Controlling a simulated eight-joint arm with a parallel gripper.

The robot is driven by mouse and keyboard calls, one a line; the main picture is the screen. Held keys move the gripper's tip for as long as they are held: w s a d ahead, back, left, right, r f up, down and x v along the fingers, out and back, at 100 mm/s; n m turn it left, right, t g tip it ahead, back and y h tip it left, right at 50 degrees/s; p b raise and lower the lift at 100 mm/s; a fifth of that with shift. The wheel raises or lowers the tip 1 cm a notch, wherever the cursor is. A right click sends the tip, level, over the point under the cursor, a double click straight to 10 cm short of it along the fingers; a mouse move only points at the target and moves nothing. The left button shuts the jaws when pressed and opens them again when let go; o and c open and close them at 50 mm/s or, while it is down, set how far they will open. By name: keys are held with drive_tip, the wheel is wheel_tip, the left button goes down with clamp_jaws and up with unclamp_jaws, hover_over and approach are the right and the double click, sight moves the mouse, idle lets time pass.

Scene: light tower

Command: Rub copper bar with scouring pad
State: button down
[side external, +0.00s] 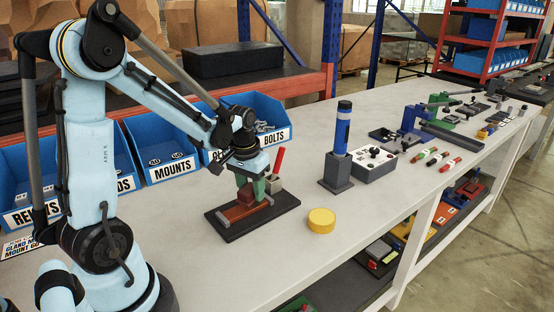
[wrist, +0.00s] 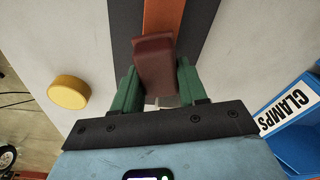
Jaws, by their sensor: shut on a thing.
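The copper bar (side external: 238,213) lies on a dark base plate (side external: 285,206) on the bench. It also shows at the top of the wrist view (wrist: 180,20), running away from my gripper. My gripper (side external: 252,187) points down over the bar with its green fingers shut on a maroon block, the scouring pad (side external: 245,197). In the wrist view the pad (wrist: 154,62) sits between the two fingers and hides part of the bar. The pad is right over the bar; I cannot tell whether it touches.
A yellow round puck (side external: 321,220) lies right of the plate. A grey block with a red handle (side external: 278,164) stands at the plate's far side. A blue cylinder (side external: 342,130) stands in a dark holder. Blue bins (side external: 262,113) line the back. The front bench is clear.

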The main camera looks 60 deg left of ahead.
sight(266, 195)
drive_tip(key=shift+f, duration=0.95)
drive_tip(key=shift+w+a+r, duration=0.1)
drive_tip(key=shift+w+r, duration=0.05)
drive_tip(key=shift+w, duration=2)
drive_tip(key=shift+s, duration=2.15)
drive_tip(key=shift+f, duration=0.25)
drive_tip(key=shift+w+r, duration=0.1)
drive_tip(key=shift+w, duration=2)
drive_tip(key=shift+r, duration=0.1)
drive_tip(key=shift+s, duration=0.1)
